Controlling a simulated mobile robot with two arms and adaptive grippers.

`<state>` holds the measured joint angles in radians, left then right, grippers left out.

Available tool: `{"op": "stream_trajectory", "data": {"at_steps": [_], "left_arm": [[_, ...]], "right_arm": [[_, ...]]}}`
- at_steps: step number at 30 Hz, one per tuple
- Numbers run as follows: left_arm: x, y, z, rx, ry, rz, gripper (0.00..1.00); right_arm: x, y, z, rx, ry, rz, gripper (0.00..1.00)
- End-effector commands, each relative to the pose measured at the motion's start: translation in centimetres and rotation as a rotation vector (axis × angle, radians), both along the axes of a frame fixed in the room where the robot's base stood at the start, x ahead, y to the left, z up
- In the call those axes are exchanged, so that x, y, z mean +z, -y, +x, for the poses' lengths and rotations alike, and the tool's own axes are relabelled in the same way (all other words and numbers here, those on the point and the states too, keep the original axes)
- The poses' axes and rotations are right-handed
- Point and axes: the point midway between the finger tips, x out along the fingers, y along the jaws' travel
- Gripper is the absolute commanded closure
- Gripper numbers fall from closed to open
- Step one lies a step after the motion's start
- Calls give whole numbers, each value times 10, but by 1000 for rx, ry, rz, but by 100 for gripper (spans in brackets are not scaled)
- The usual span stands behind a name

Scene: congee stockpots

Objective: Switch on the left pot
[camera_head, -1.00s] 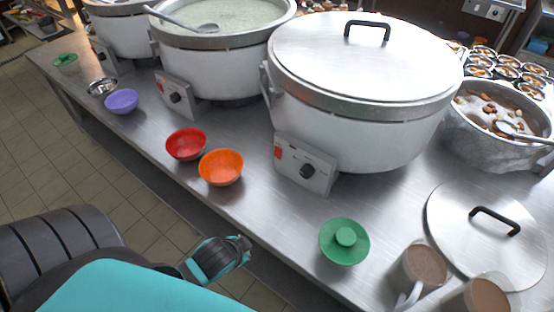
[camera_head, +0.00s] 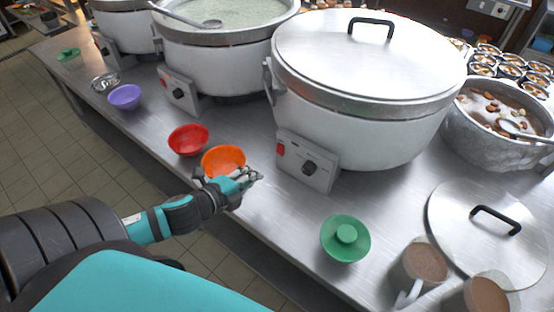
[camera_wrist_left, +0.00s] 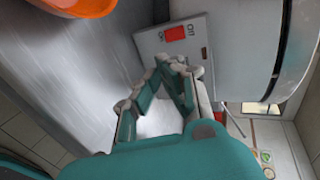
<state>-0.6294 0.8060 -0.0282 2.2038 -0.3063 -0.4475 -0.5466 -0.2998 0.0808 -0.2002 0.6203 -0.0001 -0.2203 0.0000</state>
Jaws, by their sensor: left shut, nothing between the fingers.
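Three white pots stand in a row on the steel counter: one at the far left (camera_head: 128,32), an open one (camera_head: 218,70) with pale congee, and a large lidded one (camera_head: 350,130). Each has a front control panel. The lidded pot's panel (camera_head: 322,174) has a red switch (camera_head: 281,149) and a black knob (camera_head: 309,168). The open pot's panel has a red switch (camera_head: 161,83) and knob (camera_head: 178,95). My left gripper (camera_head: 256,178) is shut and empty, left of the lidded pot's panel. In the left wrist view, the fingertips (camera_wrist_left: 172,64) point toward a red switch (camera_wrist_left: 175,33).
Red (camera_head: 188,140) and orange (camera_head: 223,160) bowls sit on the counter; my left gripper partly covers the orange one. A pot of brown food (camera_head: 490,135) stands behind.

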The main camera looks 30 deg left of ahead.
Motion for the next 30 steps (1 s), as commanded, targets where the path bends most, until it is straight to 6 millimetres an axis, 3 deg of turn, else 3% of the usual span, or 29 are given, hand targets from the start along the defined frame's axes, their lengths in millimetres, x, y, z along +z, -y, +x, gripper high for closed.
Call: {"op": "stream_trajectory", "data": {"at_steps": [13,18,30], "left_arm": [[-29,5,73,4,2,-2,100],[-31,7,95,3,1,-3,100],[-36,9,108,3,-2,-3,100]], "right_arm": [[9,0,0,0,0,1,63],[16,-1,-1,-1,0,1,63],[18,-1,-1,-1,0,2,63]]}}
